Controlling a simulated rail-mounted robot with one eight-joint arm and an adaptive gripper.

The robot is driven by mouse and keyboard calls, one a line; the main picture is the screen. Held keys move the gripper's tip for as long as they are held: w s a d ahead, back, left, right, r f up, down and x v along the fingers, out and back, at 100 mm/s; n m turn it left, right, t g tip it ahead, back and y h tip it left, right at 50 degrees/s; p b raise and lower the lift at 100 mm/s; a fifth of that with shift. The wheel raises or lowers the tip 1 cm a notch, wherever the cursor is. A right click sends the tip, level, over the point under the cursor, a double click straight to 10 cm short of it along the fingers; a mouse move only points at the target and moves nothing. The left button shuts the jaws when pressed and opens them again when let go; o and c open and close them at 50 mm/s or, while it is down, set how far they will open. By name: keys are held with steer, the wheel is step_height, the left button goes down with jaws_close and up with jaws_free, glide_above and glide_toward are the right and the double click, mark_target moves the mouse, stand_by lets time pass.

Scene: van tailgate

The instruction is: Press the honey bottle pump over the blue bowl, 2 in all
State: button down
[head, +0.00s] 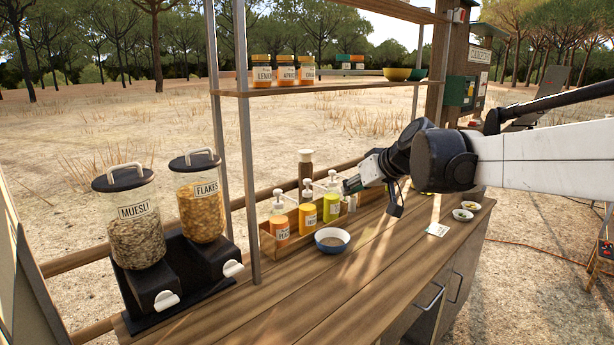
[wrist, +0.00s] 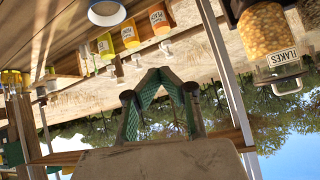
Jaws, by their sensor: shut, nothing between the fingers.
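Three pump bottles stand in a row in a low wooden tray (head: 268,243): an orange one (head: 279,226), an amber-yellow one (head: 307,215) and a yellow-green one (head: 331,205), each with a white pump head. Their labels are too small to read surely; the amber one may be honey. The blue bowl (head: 332,249) stands on the counter just in front of the tray, with something grey-brown inside. It also shows in the wrist view (wrist: 107,14). My gripper (head: 347,187) is shut and empty, just right of the yellow-green bottle's pump, near its height. Whether they touch is unclear.
Muesli (head: 135,222) and flakes (head: 200,200) dispensers stand at the left. A shelf (head: 330,86) with jars and bowls hangs above, on metal posts.

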steer(key=w+a+f+n+t+y+p, duration=0.1)
steer(key=w+f+n+y, duration=0.1)
steer(key=w, duration=1.3)
steer(key=w+a+f+n+t+y+p, duration=0.1)
steer(key=w+f+y+p, duration=0.1)
steer(key=w, duration=1.4)
steer(key=shift+f+n+t+y, duration=0.3)
steer(key=shift+f+n+y, duration=0.05)
steer(key=shift+n+y, duration=0.05)
steer(key=shift+w+a+p, duration=0.1)
steer(key=shift+p, duration=0.2)
steer(key=p, duration=0.1)
glide_above(310, 183)
step_height(310, 183, down, 2)
steer(key=shift+f, duration=0.2)
step_height(310, 183, down, 2)
steer(key=shift+f, duration=0.2)
steer(key=shift+f+p, duration=0.3)
steer(key=shift+f, duration=0.5)
